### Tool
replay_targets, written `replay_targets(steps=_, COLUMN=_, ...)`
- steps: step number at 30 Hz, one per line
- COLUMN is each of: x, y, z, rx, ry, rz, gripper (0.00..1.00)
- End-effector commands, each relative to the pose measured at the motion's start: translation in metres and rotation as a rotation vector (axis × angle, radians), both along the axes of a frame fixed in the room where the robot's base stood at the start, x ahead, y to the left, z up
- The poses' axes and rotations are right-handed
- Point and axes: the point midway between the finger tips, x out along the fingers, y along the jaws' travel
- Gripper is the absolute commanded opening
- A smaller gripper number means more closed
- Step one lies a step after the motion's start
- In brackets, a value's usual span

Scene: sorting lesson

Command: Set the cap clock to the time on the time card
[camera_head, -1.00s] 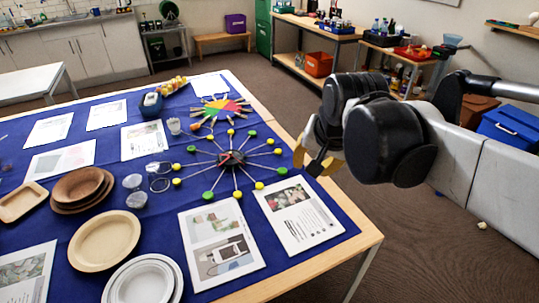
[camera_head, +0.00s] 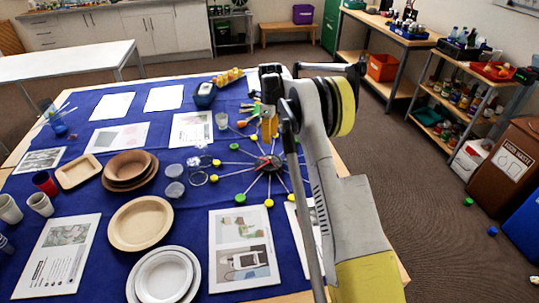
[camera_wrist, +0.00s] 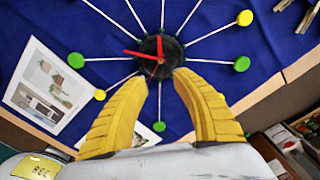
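The cap clock lies on the blue cloth, with a black hub (camera_head: 266,163), red hands and thin spokes ending in green and yellow caps. My arm hides its right side in the head view. My gripper (camera_head: 268,132) is over the clock, fingers pointing down. In the wrist view, my gripper (camera_wrist: 160,80) has its yellow fingers apart and empty, on either side of the lower hub (camera_wrist: 160,50). There, one longer red hand points left and a shorter one points up; a thin red line slants down. I cannot tell which card, if any, is the time card.
A printed picture card (camera_head: 244,248) lies in front of the clock, beside white plates (camera_head: 165,276). Clear cups (camera_head: 174,189) stand to its left. Coloured sticks lie behind it, partly hidden by my arm. Brown plates and more cards cover the table's left part.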

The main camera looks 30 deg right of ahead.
Motion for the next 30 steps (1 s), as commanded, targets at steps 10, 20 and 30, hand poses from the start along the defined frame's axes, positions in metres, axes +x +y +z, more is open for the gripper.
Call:
replay_targets(steps=10, x=0.001, y=-0.001, z=-0.059, rx=0.001, ry=0.005, rz=-0.018, gripper=0.33)
replay_targets(steps=20, x=0.000, y=-0.001, z=-0.107, rx=0.002, ry=0.004, rz=-0.017, gripper=0.33)
replay_targets(steps=30, x=0.000, y=-0.001, z=-0.111, rx=0.001, ry=0.003, rz=-0.017, gripper=0.33)
